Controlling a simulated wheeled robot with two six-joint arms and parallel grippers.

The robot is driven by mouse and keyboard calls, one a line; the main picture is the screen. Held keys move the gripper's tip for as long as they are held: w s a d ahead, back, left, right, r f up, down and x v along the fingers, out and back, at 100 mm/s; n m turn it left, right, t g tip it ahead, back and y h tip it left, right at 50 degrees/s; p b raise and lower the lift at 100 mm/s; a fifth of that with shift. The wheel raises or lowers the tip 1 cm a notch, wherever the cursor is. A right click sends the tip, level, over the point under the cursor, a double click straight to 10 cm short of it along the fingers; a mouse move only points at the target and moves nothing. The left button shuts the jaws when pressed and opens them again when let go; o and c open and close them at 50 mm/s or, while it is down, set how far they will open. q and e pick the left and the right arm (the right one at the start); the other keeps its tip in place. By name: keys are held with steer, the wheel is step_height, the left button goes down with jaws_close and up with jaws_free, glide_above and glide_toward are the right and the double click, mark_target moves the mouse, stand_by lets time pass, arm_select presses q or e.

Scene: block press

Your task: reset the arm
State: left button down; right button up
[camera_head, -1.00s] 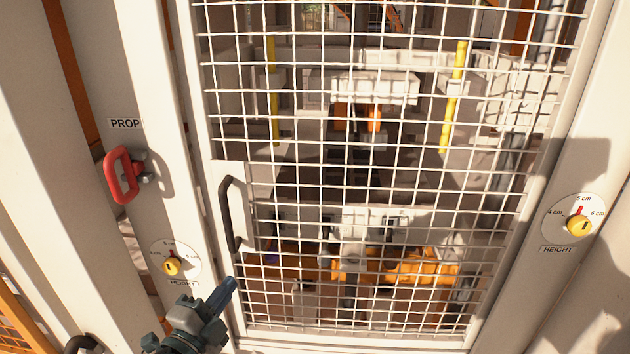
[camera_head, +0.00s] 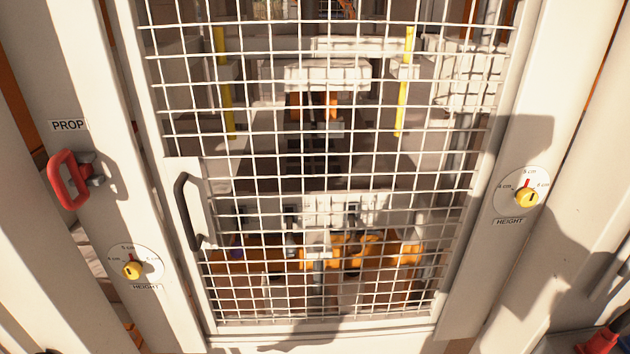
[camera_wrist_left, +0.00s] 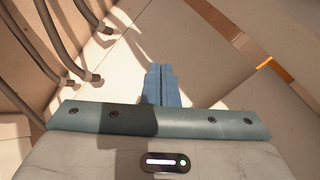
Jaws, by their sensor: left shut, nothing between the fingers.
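My left gripper (camera_wrist_left: 161,85) shows in the left wrist view with its blue fingers together and nothing between them. Pale floor and wall surfaces lie beyond it. It does not show in the head view. My right gripper is not clearly seen; only a red and dark part shows at the lower right corner of the head view. The mesh door (camera_head: 310,325) stands shut in front of me, with a black handle (camera_head: 183,210) on its left side.
Another height dial (camera_head: 526,197) is on the right post. Press machinery with yellow posts (camera_head: 405,85) stands behind the mesh. Grey hoses (camera_wrist_left: 65,50) hang in the left wrist view.

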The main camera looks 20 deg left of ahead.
arm_select(q)
steer(key=s+d+f+n+g+h, duration=0.1)
steer(key=s+d+f+n+g, duration=0.1)
steer(key=s+d+f, duration=0.6)
steer(key=s+d+f+n+g+h, duration=0.2)
steer(key=s+d+f, duration=0.6)
steer(key=s+f, duration=0.4)
steer(key=s+n+g, duration=0.1)
steer(key=s+g, duration=0.1)
steer(key=s, duration=0.1)
steer(key=shift+s+f, duration=0.3)
steer(key=shift+f, duration=0.1)
steer(key=shift+s, duration=0.15)
